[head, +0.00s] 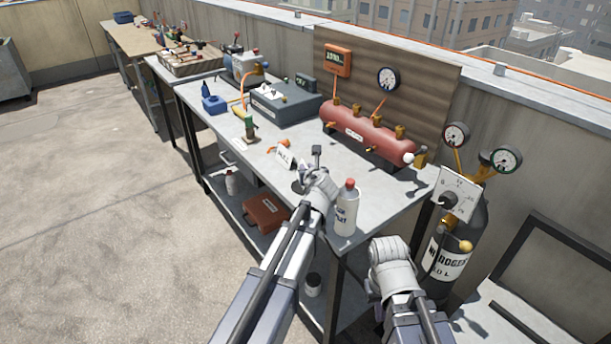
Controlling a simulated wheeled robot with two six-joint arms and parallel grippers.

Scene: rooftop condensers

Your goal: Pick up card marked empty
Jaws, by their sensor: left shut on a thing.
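A small white card (285,157) with dark lettering, too small to read, shows at the front part of the grey workbench (408,190). My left gripper (303,172) reaches over the bench at the card's right edge and is shut on it. The fingertips are small and partly hidden by the wrist. My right gripper (390,250) is off the bench's right end, near the nitrogen cylinder (446,262). Its fingers are hidden behind its wrist, so I cannot see whether it is open.
A white bottle with a red cap (346,210) stands on the bench just right of my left arm. A red tank manifold (365,133) and a grey box (285,103) stand behind. A red toolbox (266,213) is on the lower shelf. Open floor lies left.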

